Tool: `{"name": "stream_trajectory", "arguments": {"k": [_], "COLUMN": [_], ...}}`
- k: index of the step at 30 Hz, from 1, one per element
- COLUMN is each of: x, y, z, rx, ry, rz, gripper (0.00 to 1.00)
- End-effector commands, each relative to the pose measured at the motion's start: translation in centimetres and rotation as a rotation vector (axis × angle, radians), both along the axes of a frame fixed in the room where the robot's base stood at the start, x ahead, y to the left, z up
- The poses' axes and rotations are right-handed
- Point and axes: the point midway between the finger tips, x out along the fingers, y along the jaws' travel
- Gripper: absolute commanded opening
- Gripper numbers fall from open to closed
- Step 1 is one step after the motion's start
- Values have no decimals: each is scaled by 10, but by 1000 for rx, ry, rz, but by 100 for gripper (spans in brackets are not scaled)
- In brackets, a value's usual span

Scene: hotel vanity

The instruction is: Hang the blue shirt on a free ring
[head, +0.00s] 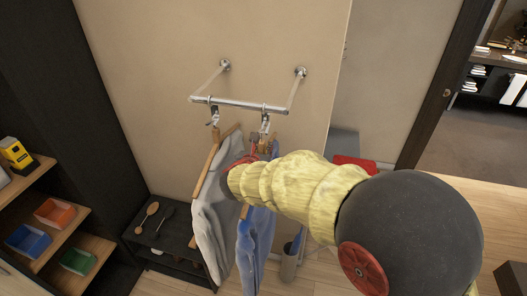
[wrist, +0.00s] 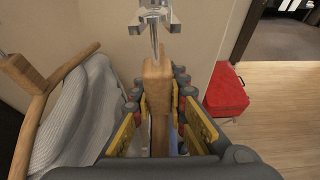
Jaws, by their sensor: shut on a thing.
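The blue shirt (head: 256,250) hangs from a wooden hanger (wrist: 157,78) below the right end of the rail. My gripper (wrist: 158,98) is shut on the neck of this hanger; my arm hides most of the grip in the head view. The hanger's metal hook points up at the right ring (head: 265,122), whose metal fitting shows at the top of the wrist view (wrist: 154,18). Hook and fitting overlap there; I cannot tell whether the hook is in it. The left ring (head: 213,118) bears a wooden hanger with a grey-white shirt (head: 210,222).
The metal rail (head: 238,104) juts from the wall on two brackets. The grey-white shirt hangs close on the left of the blue one. A dark low rack (head: 165,240) stands below left. A red case (wrist: 228,88) lies to the right.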

Motion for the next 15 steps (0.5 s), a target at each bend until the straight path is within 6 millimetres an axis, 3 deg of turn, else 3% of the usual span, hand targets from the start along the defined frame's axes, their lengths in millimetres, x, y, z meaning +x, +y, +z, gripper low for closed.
{"name": "stream_trajectory", "arguments": {"k": [15], "x": [9], "y": [-3], "z": [2], "rx": [0], "ry": [-3], "rz": [0], "gripper": [0]}}
